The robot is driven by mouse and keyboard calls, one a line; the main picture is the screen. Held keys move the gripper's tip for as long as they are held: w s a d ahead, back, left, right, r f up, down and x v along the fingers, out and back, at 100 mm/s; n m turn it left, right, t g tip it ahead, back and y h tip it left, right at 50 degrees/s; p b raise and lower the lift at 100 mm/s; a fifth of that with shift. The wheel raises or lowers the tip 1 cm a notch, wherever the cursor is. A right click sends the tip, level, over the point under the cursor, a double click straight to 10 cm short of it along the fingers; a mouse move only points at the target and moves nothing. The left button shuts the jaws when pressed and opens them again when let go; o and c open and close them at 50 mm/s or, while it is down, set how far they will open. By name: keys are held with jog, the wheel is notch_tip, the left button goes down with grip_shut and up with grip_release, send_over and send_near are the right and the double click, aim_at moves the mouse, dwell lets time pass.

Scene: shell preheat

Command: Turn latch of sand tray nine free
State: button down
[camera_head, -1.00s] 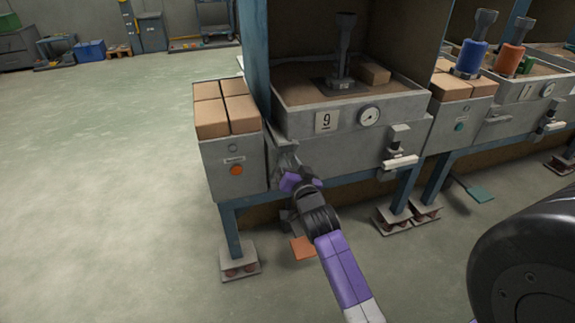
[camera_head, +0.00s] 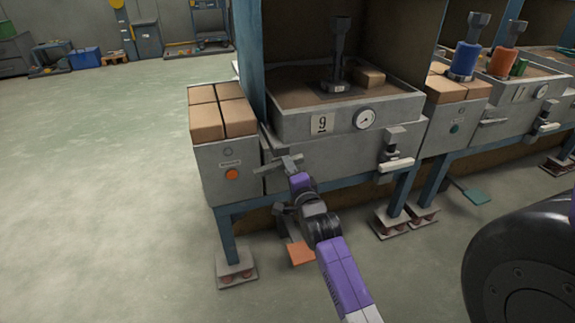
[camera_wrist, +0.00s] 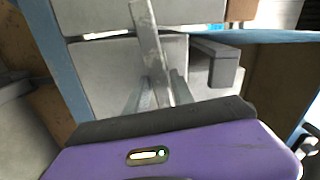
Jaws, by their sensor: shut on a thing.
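Sand tray nine (camera_head: 290,129) is a grey metal box of sand with a plate marked 9 and a round gauge on its front. Its latch (camera_head: 268,169) is a grey bar at the tray's lower left, lying nearly level across the front in the head view. My gripper (camera_head: 292,167) is shut on the latch bar from the front. In the wrist view the latch (camera_wrist: 147,35) runs up the picture and passes between my fingers (camera_wrist: 155,92). My purple gripper body hides the bar's lower part.
A second latch with a pale handle (camera_head: 397,164) is at the tray's right. A grey cabinet (camera_head: 212,160) with an orange button and bricks on top stands close at the left. Blue legs and an orange pedal (camera_head: 300,252) are below. The floor at left is clear.

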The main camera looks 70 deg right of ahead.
jog(key=shift+s+f+m, duration=0.1)
jog(key=shift+f+m, duration=0.15)
jog(key=shift+m, duration=0.65)
jog(key=c, duration=1.2)
grip_release()
jog(key=shift+c, duration=0.2)
jog(key=shift+a, duration=0.1)
jog(key=p+v, duration=0.2)
jog(key=v, duration=0.5)
jog(key=shift+s+a+p, duration=0.2)
jog(key=shift+a+p, duration=0.05)
jog(key=shift+p, duration=0.1)
